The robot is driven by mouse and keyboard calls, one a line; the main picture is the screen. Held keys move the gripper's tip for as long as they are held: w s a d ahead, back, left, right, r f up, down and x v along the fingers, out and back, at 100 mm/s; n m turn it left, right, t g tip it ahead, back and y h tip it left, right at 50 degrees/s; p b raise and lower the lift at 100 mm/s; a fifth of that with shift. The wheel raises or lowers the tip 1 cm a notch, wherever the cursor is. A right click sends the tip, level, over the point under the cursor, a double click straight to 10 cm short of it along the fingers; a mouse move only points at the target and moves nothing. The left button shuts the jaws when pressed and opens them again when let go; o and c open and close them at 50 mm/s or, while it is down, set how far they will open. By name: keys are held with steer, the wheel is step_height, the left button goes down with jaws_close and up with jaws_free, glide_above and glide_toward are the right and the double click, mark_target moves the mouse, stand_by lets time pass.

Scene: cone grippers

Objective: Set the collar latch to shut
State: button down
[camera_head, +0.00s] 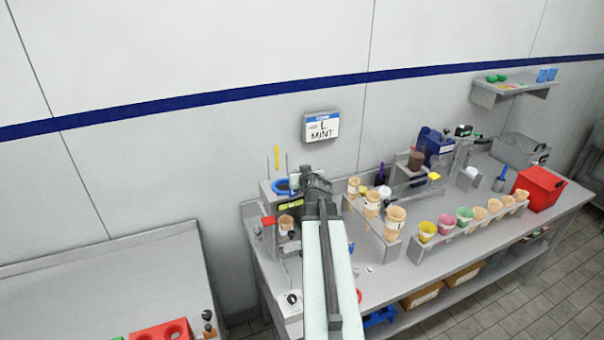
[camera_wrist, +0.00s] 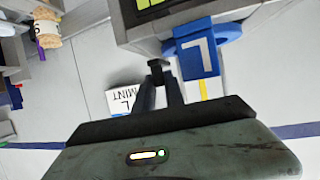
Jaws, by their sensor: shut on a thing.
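A blue ring collar (camera_head: 280,187) sits on top of the grey station at the left end of the bench. It also shows in the wrist view (camera_wrist: 231,31), with a blue tab (camera_wrist: 188,44) bearing a white L-shaped mark beside it. My gripper (camera_head: 311,172) is over the station, just right of the collar. In the wrist view my gripper (camera_wrist: 159,74) has its fingers close together at a small dark knob (camera_wrist: 157,64), left of the blue tab. I cannot tell whether this knob belongs to the collar latch. My arm hides part of the station.
A wall sign (camera_head: 321,126) reading "L MINT" hangs behind the station. A yellow upright strip (camera_head: 277,157) stands behind the collar. Racks of cones (camera_head: 395,221) and a red box (camera_head: 538,188) fill the bench to the right. A lower table (camera_head: 110,285) stands at left.

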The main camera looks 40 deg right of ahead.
steer(key=shift+w+a+m+g+h, duration=0.15)
steer(key=shift+a+m+g+h, duration=0.2)
steer(key=shift+m+h, duration=0.25)
steer(key=c, duration=1.4)
jaws_free()
steer(key=shift+d, duration=0.1)
